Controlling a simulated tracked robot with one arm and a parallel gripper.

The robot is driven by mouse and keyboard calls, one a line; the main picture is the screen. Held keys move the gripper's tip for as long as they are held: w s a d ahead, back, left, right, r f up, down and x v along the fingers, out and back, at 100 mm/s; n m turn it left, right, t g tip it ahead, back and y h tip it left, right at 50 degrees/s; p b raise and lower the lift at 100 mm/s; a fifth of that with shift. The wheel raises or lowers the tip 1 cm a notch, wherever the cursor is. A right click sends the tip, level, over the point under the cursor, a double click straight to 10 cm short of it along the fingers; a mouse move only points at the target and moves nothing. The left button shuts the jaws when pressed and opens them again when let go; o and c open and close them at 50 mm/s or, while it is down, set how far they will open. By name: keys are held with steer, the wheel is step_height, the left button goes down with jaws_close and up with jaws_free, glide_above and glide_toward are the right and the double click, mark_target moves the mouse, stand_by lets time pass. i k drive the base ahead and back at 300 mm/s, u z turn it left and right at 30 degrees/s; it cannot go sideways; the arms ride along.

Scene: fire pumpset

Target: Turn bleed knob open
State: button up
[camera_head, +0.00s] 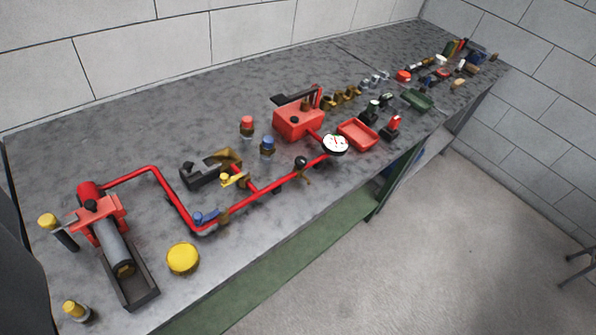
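A red pipe (272,192) runs along a grey workbench, between a red pump box (298,121) with a dark lever and a red-framed grey cylinder (112,240). Along the pipe are a small black round knob (301,162), a yellow handle (234,180) and a blue handle (205,217). I cannot tell for certain which of these is the bleed knob, or how far it is turned. A white dial gauge (335,144) sits at the pipe's right end, by the pump box. My gripper is not in view.
A yellow disc (183,258) lies near the front edge. Red-topped (247,126) and blue-topped (267,146) fittings stand behind the pipe. A red tray (358,134) and several small parts fill the right. Open floor (430,260) lies in front.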

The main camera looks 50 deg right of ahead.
mark_target(300, 161)
steer(key=k, duration=0.6)
steer(key=z, duration=0.5)
steer(key=i, duration=1.45)
steer(key=z, duration=0.15)
